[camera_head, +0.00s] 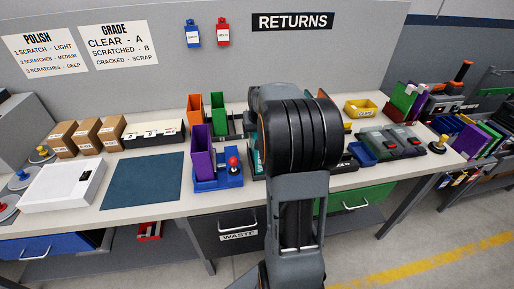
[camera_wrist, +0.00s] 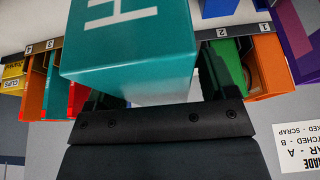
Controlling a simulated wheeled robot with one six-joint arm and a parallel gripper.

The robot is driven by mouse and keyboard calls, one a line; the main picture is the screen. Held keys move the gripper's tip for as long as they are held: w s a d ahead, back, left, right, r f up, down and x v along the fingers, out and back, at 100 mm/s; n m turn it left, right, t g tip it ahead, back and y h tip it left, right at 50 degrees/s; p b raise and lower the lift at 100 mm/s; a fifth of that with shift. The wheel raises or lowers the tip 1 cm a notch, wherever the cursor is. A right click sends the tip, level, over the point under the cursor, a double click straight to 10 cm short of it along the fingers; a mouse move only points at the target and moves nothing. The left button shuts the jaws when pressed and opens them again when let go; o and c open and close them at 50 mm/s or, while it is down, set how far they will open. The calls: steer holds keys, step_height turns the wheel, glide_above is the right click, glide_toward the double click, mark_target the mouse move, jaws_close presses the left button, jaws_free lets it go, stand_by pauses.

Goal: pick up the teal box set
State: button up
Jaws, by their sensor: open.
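The teal box set (camera_wrist: 130,40) fills the upper middle of the wrist view, with a white letter like an H on its broad face. A paler end of it lies between the two black fingers of my gripper (camera_wrist: 158,96). The jaws are open, one finger on either side of the box. I cannot tell whether either finger touches it. In the head view my arm hides my gripper and most of the box; only a teal sliver shows at the arm's left edge.
A numbered rack with orange and green cases (camera_wrist: 262,65) flanks the box. On the bench, a purple case stands in a blue holder (camera_head: 218,181) left of my arm. A yellow CLIPS bin (camera_head: 361,109) and grey devices (camera_head: 392,142) are right. The blue mat (camera_head: 140,182) is clear.

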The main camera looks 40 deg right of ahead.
steer(key=shift+f, duration=0.4)
stand_by(0.4)
steer(key=shift+r, duration=0.1)
jaws_close()
stand_by(0.5)
